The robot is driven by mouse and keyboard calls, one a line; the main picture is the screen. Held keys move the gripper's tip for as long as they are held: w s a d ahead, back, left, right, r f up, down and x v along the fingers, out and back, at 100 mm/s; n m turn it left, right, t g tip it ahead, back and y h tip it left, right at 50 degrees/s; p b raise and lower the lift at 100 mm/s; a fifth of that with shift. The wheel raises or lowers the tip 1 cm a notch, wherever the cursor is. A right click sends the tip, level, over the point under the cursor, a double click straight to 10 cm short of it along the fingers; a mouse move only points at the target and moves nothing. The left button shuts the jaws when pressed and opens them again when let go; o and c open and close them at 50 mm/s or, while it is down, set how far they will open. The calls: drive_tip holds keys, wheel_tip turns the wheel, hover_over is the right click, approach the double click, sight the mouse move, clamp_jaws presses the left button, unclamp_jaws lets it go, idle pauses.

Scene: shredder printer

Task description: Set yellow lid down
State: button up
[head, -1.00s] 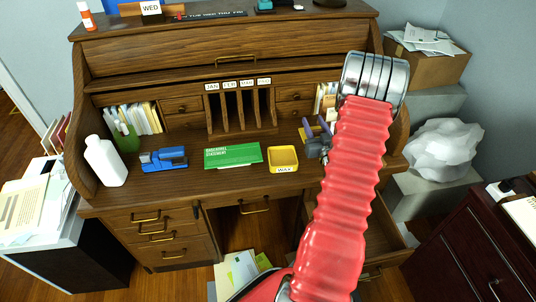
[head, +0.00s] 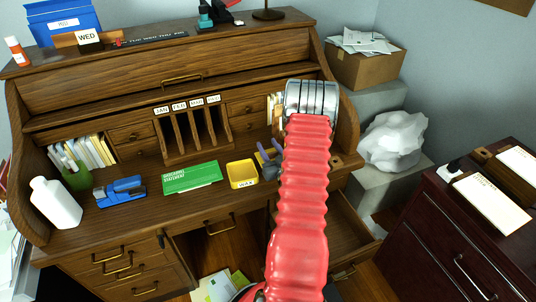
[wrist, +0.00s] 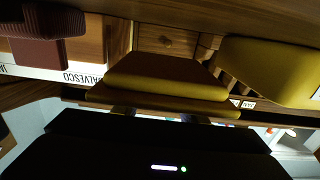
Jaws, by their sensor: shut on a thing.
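In the wrist view, my gripper (wrist: 160,113) is shut on the yellow lid (wrist: 165,90), a flat piece across the middle of the picture. In the head view the lid is mostly hidden by the gripper and arm. An open yellow box labelled WAX (head: 242,174) stands on the desk just left of my gripper. A yellow block-like shape, likely this box (wrist: 272,70), shows at the right of the wrist view. I cannot tell the lid's height above the desk.
A green booklet (head: 191,177), blue stapler (head: 120,192) and white bottle (head: 56,202) stand left of the box. Upright slots (head: 195,132) rise behind. A drawer (head: 335,235) stands open below right. Bare desk lies in front of the booklet.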

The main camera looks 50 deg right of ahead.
drive_tip(key=shift+f, duration=1.75)
drive_tip(key=shift+f, duration=0.1)
drive_tip(key=o, duration=1.1)
drive_tip(key=shift+c, duration=0.2)
drive_tip(key=shift+s, duration=0.1)
drive_tip(key=v, duration=1.2)
